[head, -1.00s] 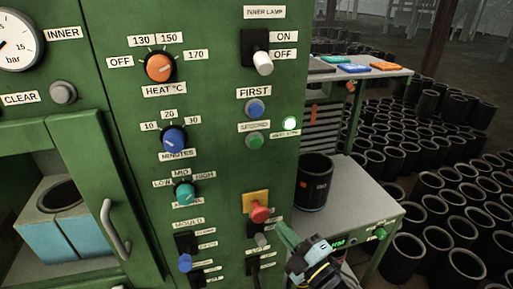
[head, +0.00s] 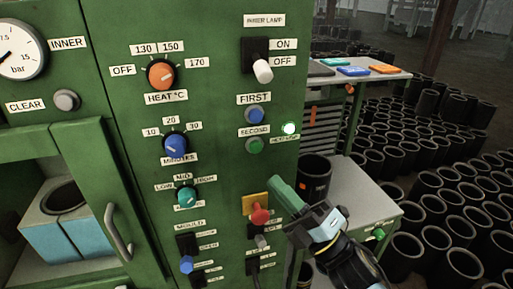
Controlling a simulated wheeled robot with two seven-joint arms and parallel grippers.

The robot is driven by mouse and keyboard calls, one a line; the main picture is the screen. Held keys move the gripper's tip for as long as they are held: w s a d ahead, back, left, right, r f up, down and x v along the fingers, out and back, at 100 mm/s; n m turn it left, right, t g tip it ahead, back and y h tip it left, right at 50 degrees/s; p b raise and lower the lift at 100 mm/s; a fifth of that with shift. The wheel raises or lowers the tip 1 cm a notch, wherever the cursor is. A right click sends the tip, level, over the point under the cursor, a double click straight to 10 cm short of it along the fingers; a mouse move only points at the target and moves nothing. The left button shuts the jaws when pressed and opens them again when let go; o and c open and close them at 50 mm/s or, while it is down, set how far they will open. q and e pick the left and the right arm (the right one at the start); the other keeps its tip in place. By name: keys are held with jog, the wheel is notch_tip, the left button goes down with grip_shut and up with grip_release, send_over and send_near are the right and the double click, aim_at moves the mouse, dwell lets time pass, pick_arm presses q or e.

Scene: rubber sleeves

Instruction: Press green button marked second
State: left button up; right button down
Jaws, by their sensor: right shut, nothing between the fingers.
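The green button (head: 254,145) sits on the green cabinet front under a label reading SECOND (head: 253,130). A blue button (head: 256,116) is above it under the FIRST label (head: 254,99). A lit white-green lamp (head: 289,128) is right of the SECOND label. My right gripper (head: 283,187) is shut and empty, with its green fingers pointing up and left. It is below and right of the green button, apart from it in the picture, and beside the red knob. My left gripper is not in view.
A red knob (head: 260,214) on a yellow plate sticks out near my right fingers. The inner lamp switch (head: 262,69) is above the buttons. A side table (head: 385,215) carries a black sleeve (head: 314,178). Many black sleeves stand on the floor at right.

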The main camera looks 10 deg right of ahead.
aim_at(256, 147)
jog(key=shift+w+a+b, duration=0.2)
jog(key=shift+w+b, duration=0.6)
jog(key=shift+w, duration=3.6)
jog(key=shift+w, duration=0.4)
jog(key=shift+w, duration=0.35)
jog(key=shift+s, duration=0.8)
